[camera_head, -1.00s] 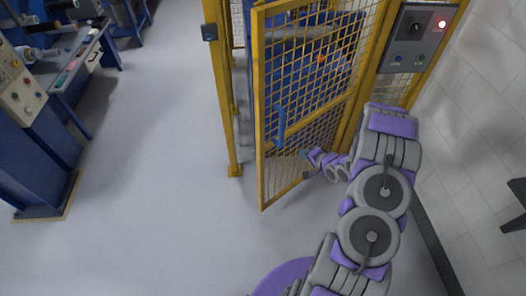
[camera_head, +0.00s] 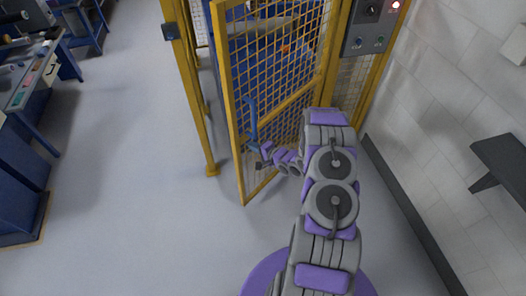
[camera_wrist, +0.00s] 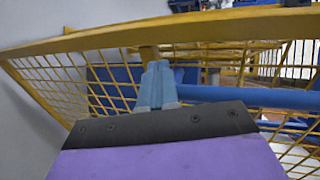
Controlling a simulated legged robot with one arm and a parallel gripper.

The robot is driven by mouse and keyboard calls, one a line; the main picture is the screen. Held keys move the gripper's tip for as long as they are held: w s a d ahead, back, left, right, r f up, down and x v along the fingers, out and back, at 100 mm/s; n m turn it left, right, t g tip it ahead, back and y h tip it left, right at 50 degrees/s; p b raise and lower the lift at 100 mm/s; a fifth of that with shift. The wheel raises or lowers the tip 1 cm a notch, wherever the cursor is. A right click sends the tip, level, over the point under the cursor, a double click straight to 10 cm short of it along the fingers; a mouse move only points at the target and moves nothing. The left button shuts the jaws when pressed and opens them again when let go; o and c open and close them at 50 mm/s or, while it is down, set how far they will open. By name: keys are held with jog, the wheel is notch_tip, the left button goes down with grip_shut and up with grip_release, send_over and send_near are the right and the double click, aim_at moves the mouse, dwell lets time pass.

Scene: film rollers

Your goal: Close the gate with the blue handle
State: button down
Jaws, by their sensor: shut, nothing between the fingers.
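The yellow mesh gate (camera_head: 240,150) stands partly open in the head view, its free edge swung out from the yellow post (camera_head: 190,90). Its blue handle (camera_head: 251,122) is upright near the free edge. My gripper (camera_head: 261,162) is shut and empty, close to the lower end of the handle; contact cannot be told there. In the wrist view the shut blue-grey fingers (camera_wrist: 157,82) point at the gate's yellow frame (camera_wrist: 165,35). A blue bar (camera_wrist: 245,97), likely the handle, lies just right of the fingers.
A control box (camera_head: 368,28) with a lit red lamp is at the upper right. A dark wall bracket (camera_head: 502,165) is on the white wall. A blue workbench (camera_head: 35,95) stands at left. The floor between the bench and gate is clear.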

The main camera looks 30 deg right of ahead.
aim_at(241, 139)
jog(key=w, duration=0.2)
jog(key=w+a, duration=0.1)
jog(key=shift+w+a+f+b, duration=0.15)
jog(key=shift+w+a+b, duration=0.05)
jog(key=shift+w+b, duration=0.15)
jog(key=shift+w+d, duration=0.15)
jog(key=shift+w, duration=0.3)
jog(key=shift+a, duration=0.2)
